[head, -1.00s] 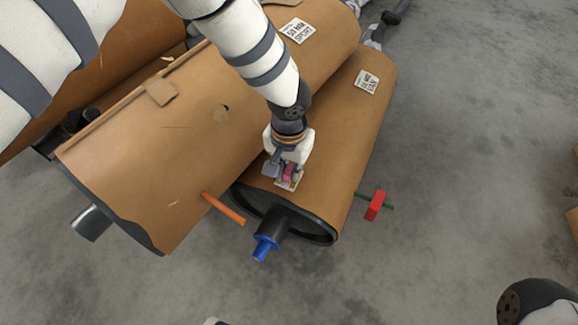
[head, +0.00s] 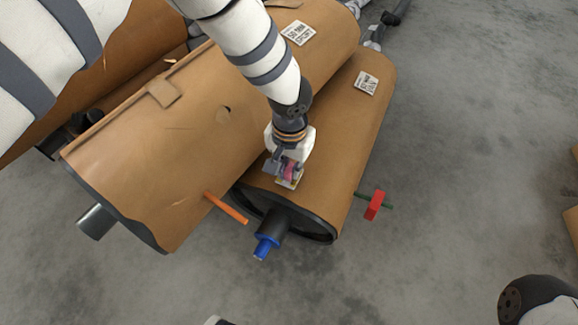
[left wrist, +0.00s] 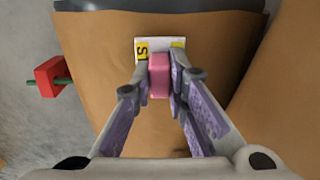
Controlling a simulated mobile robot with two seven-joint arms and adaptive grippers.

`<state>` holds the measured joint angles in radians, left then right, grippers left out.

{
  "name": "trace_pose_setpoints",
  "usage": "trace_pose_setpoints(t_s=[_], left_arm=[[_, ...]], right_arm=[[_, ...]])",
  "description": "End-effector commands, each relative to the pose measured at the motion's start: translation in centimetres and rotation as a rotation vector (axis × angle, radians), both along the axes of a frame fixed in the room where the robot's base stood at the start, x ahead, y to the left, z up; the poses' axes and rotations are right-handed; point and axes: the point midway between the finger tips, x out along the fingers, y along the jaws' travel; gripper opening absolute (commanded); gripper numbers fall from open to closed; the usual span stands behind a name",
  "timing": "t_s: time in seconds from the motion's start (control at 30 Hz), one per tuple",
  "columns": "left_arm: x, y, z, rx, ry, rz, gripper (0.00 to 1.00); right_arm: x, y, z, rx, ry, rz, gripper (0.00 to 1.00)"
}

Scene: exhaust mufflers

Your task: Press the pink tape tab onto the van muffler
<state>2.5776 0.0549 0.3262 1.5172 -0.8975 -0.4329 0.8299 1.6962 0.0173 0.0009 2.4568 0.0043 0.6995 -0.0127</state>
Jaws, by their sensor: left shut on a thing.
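The van muffler (head: 335,160) is a brown-wrapped cylinder with a dark end, lying on the right of the muffler group; its white label (head: 367,84) shows near the far end. My left gripper (head: 287,174) is over its near end, fingers pointing down. It is shut on the pink tape tab (left wrist: 159,76), which sits between the fingertips in the left wrist view. A white label with yellow patches (left wrist: 146,47) lies on the brown wrap right beneath the tab. Whether the tab touches it, I cannot tell. My right gripper is not in view.
A larger wrapped muffler (head: 165,150) lies alongside on the left. An orange rod (head: 227,208) sticks out near its end. A blue-capped pipe (head: 267,246) juts from the van muffler's end. A red block on a green rod (head: 374,205) protrudes at right.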

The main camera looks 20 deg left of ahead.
Motion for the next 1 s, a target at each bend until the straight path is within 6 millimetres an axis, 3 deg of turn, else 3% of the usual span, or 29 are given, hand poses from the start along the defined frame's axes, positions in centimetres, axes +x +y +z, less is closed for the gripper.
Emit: trace_pose_setpoints(t_s=[1.0], left_arm=[[0.0, 0.0, -1.2, 0.0, 0.002, -0.001, 0.03]], right_arm=[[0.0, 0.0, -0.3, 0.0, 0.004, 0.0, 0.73]])
